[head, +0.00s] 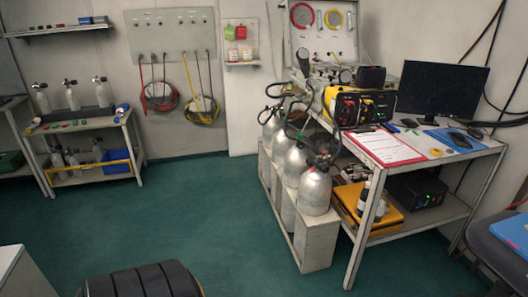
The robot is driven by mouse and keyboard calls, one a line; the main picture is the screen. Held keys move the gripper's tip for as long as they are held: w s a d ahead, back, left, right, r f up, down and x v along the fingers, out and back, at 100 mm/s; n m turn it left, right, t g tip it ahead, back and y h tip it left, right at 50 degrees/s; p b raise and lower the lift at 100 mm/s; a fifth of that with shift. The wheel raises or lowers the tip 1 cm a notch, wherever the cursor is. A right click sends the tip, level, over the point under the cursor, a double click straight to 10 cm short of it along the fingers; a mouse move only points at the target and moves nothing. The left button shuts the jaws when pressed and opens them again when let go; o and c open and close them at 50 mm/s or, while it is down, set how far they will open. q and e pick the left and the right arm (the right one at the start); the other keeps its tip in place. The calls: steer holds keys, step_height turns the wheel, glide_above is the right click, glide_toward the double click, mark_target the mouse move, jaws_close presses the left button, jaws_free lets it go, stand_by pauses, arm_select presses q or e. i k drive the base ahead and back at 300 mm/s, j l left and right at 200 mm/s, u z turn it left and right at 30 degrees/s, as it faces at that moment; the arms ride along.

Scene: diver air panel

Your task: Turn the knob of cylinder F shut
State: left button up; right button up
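Several silver cylinders stand upright in a row in a pale rack (318,243) beside the table. The nearest cylinder (315,192) is the largest in view, and another cylinder (294,166) stands behind it. More grey cylinders (72,97) with dark valves stand on the shelf unit at the left. No letter is readable, so I cannot tell which one is cylinder F. Its knob and how far it is turned cannot be made out. Neither of my grippers is in view.
The table (450,158) right of the rack holds a yellow-black case (357,106), a clipboard (385,148) and a monitor (441,89). An air panel (322,30) stands behind. Green floor (200,215) is open left of the rack. A black ribbed object (142,281) is at the bottom.

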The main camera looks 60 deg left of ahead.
mark_target(322, 167)
steer(key=j+u, duration=0.15)
steer(key=u, duration=1.25)
steer(key=z, duration=0.35)
steer(key=i+j+z, duration=0.5)
steer(key=j+z, duration=0.25)
